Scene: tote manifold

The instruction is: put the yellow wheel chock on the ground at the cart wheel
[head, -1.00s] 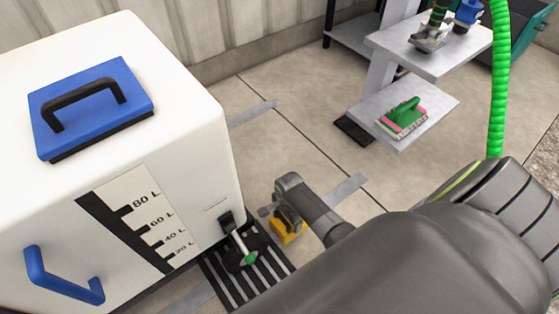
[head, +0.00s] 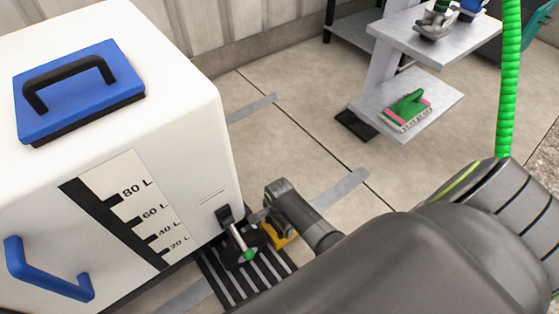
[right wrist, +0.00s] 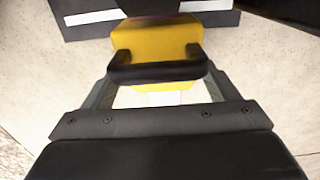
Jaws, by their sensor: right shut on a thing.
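The yellow wheel chock (head: 279,239) is low by the right edge of the black-and-white striped grate, near the white tank's (head: 200,90) lower right corner. My right gripper (head: 268,221) is shut on the chock. In the right wrist view the chock (right wrist: 150,38) lies ahead of me, and its black handle bar spans between the fingers of my right gripper (right wrist: 157,72). I cannot tell whether the chock touches the ground. No cart wheel shows clearly; the tank and my arm hide much of that area. My left gripper is out of view.
A grey shelf stand (head: 440,110) holds a green-handled brush (head: 408,108). A green hose (head: 510,80) hangs at right. The floor between is clear.

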